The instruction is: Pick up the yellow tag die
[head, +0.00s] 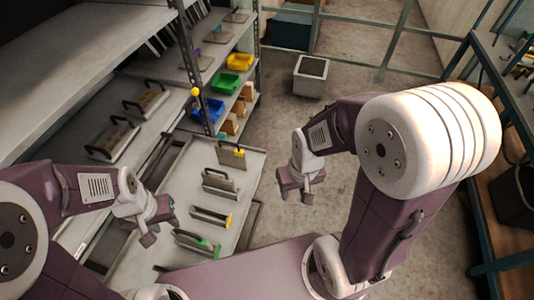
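Several plate-like dies with dark handles stand on a grey tray-topped cart (180,180). The rearmost die (228,158) stands upright and carries a bright yellow tag at its right. A lower die (208,216) nearer me has an orange-yellow mark at its right end. Between them is a grey die (219,184) with no coloured tag that I can make out. The nearest die (190,240) has green marks. My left gripper (158,230) is open and empty, left of the nearer dies. My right gripper (297,193) is open and empty, right of the cart over the floor.
A shelf rack (75,140) at the left holds more handled dies. Blue (208,109), green (225,83) and yellow (240,62) bins sit on it behind the cart. A grey box (311,76) stands on the floor, which is clear right of the cart. A workbench (500,60) stands far right.

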